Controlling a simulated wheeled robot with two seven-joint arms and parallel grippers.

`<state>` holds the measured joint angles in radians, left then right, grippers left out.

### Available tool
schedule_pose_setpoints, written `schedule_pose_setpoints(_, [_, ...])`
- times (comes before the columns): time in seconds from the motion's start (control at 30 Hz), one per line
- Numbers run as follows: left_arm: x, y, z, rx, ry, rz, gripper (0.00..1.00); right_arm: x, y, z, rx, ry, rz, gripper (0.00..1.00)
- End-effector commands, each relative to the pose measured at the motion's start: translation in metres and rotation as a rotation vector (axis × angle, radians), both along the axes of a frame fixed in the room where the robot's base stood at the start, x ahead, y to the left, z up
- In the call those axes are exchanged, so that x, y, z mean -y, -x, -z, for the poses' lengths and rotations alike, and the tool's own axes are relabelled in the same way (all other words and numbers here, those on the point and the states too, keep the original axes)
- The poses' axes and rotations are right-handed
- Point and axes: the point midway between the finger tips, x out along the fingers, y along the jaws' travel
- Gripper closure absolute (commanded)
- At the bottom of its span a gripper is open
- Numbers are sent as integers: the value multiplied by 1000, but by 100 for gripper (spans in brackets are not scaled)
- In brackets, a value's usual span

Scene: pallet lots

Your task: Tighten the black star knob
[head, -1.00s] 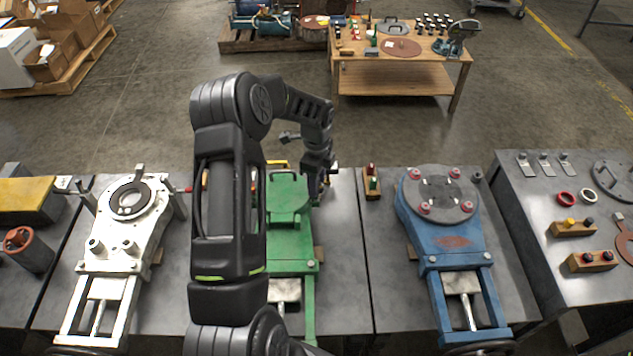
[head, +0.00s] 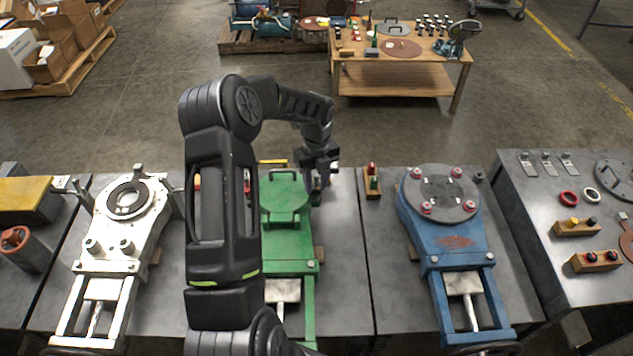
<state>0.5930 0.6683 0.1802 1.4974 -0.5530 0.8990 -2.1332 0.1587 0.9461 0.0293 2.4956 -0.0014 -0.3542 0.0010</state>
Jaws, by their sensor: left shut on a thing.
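My left gripper (head: 318,183) is at the upper right corner of the green valve body (head: 288,232), beside its lid with the handle. It is shut on a small dark thing, most likely the black star knob, but the fingers and wrist hide nearly all of it. I cannot make out the knob's shape or whether it sits flush. My left arm covers the left side of the green body. My right gripper is not in view.
A white valve body (head: 121,230) stands to the left, a blue one (head: 450,240) with red knobs to the right. A small wooden block (head: 372,185) with a red and a green piece lies between green and blue. A wooden table (head: 400,78) stands behind.

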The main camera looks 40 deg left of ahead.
Motion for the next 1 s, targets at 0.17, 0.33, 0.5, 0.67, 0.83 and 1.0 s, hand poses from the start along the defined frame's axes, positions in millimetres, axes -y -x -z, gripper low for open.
schedule_pose_setpoints(0.17, [-1,0,0,1,0,167,100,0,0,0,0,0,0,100])
schedule_pose_setpoints(0.33, [0,0,-1,1,0,321,100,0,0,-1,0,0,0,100])
schedule_pose_setpoints(0.5, [0,0,-1,1,0,447,100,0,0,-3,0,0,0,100])
schedule_pose_setpoints(0.67, [0,-1,-1,1,0,530,100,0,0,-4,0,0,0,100])
schedule_pose_setpoints(0.83, [0,-1,-1,2,-1,577,100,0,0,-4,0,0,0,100])
schedule_pose_setpoints(1.0, [0,-1,0,2,-1,591,100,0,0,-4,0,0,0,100])
